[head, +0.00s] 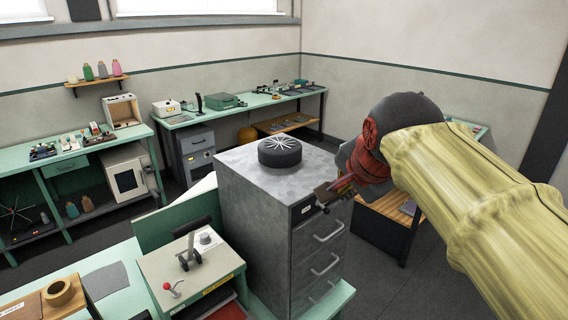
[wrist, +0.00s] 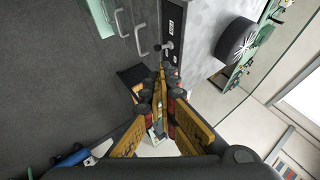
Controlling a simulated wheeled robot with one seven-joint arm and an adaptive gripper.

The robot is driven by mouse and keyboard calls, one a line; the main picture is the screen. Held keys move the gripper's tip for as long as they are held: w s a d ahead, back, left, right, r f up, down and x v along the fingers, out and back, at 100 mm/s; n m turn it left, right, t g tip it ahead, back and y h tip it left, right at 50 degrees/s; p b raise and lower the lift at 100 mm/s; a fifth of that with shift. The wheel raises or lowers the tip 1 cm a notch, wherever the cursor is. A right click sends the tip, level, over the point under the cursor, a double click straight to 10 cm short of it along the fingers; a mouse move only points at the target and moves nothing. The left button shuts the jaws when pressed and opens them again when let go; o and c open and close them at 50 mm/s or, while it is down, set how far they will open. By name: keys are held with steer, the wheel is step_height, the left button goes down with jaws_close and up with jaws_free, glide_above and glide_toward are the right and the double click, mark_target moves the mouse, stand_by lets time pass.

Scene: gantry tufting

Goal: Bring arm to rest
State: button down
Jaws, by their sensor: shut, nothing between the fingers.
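My gripper (head: 335,190) is at the end of my arm, which comes in from the right of the head view in a yellow sleeve. The gripper points left and sits in front of the upper right edge of a grey metal drawer cabinet (head: 265,235). In the wrist view my gripper (wrist: 162,78) has its orange and black fingers together, with nothing between them. The cabinet's top drawer lock and handles show just beyond the fingertips there. I cannot tell whether the fingertips touch the cabinet.
A round black object with a spoked top (head: 280,151) stands on the cabinet. A control box with a lever (head: 190,265) is on the green bench at front left. Green workbenches (head: 240,105) with tools line the back wall. Grey floor (head: 385,285) is open right of the cabinet.

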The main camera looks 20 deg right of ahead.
steer(key=s+a+f+n+y+b, duration=0.1)
steer(key=s+a+f+n+b, duration=0.2)
steer(key=f, duration=0.6)
steer(key=s+a+f+n+g+y+b, duration=0.1)
steer(key=s+a+f+n+b, duration=0.2)
steer(key=f, duration=0.7)
steer(key=s+a+f+n+g+b, duration=0.1)
steer(key=s+a+f+n+b, duration=0.1)
steer(key=s+a+f+n, duration=0.4)
steer(key=shift+s+a+f+n+y+b, duration=0.15)
steer(key=shift+s+f+n+y+b, duration=0.25)
steer(key=shift+f+n, duration=1.55)
steer(key=shift+f, duration=0.15)
